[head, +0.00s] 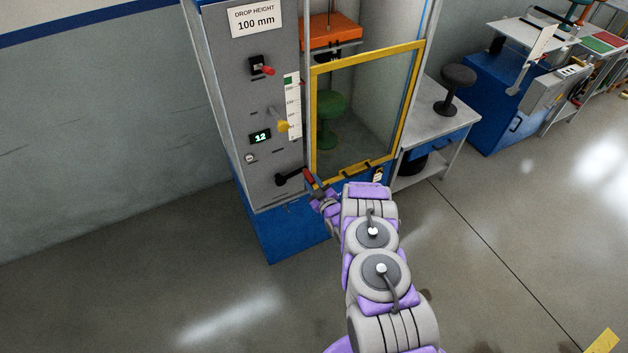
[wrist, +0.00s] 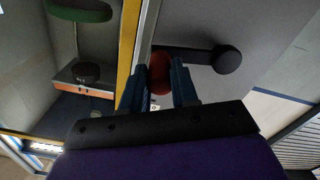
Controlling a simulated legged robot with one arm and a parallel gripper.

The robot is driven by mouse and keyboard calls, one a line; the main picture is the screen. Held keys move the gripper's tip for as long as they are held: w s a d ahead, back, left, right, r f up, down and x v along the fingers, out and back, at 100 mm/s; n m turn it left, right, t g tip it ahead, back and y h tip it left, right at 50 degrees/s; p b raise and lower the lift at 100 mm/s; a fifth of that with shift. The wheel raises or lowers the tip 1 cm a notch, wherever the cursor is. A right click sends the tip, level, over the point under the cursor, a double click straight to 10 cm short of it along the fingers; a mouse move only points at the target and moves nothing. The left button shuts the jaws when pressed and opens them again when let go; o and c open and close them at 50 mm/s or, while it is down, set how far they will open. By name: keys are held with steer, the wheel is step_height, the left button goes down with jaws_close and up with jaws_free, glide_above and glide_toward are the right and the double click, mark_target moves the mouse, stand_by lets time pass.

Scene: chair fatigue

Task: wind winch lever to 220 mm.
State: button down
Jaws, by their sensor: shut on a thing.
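The winch lever (head: 290,178) is a black crank low on the grey machine panel, with its hub on the left and its red handle (head: 308,177) on the right. In the wrist view the black crank arm (wrist: 190,55) runs from the round hub to the red handle (wrist: 160,70). My gripper (head: 314,187) is at the red handle. In the wrist view my gripper (wrist: 160,85) has its two blue fingers on either side of the handle, shut on it. The sign (head: 255,19) reads "DROP HEIGHT 100 mm". The vertical scale (head: 293,105) has markings too small to read.
A yellow-framed clear door (head: 366,55) stands right beside the lever, with a green stool (head: 329,105) and an orange block (head: 330,32) behind it. The panel has a red-tipped switch (head: 266,70), a yellow knob (head: 283,126) and a display (head: 260,137) reading 12.

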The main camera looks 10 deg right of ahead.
steer(key=shift+r, duration=0.1)
steer(key=c, duration=0.9)
jaws_free()
steer(key=shift+a, duration=0.1)
steer(key=shift+o, duration=0.2)
steer(key=shift+s, duration=0.1)
steer(key=p+v, duration=0.4)
steer(key=v, duration=1.3)
